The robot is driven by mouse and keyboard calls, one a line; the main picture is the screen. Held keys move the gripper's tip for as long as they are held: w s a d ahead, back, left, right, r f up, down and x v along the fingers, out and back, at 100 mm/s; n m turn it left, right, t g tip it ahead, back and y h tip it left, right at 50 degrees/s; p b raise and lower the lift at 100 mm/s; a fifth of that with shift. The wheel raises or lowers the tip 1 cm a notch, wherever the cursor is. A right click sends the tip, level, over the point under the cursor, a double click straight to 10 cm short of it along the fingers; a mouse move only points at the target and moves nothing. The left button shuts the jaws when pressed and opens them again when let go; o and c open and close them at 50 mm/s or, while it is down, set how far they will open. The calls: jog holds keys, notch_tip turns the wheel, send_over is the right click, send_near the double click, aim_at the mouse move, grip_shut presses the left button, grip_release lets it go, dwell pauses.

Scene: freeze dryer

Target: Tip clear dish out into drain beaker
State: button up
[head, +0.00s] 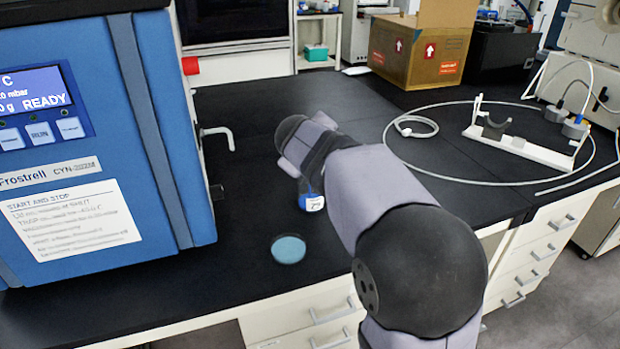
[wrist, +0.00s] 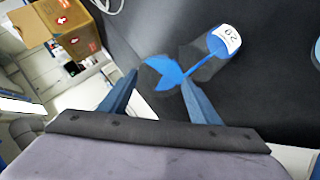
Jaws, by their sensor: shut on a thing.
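My gripper (wrist: 160,92) is shut on the clear dish, its two blue fingers on either side. The dish's clear walls barely show; a bright blue patch (wrist: 162,72) of its contents lies between and beyond the fingertips. The dish looks tilted, and a thin blue streak runs from it to the drain beaker (wrist: 229,40). The clear beaker has a white label and blue liquid inside. In the head view the beaker (head: 312,203) stands on the black bench beneath my arm's end. My fingers and the held dish are hidden there by my arm.
A pale blue round dish or disc (head: 288,249) lies near the bench's front edge. The blue freeze dryer (head: 95,130) stands at left, its tap handle (head: 218,133) jutting out. A cardboard box (head: 420,48), a cable loop and a white stand (head: 530,150) are at right.

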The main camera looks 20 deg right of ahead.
jog(key=shift+s+a+n+t+h+b, duration=0.25)
jog(key=shift+t+h+b, duration=0.4)
jog(key=shift+b, duration=3.65)
jog(key=shift+s+a+n+t+h+b, duration=0.25)
jog(key=shift+t+h+b, duration=0.4)
jog(key=shift+b, duration=3.6)
jog(key=shift+s+a+f+t+h+b, duration=0.15)
jog(key=shift+t+b, duration=0.35)
jog(key=shift+b, duration=1.5)
jog(key=shift+s+a+f+t+h+b, duration=0.1)
jog(key=shift+t+h+b, duration=0.3)
jog(key=shift+b, duration=1.6)
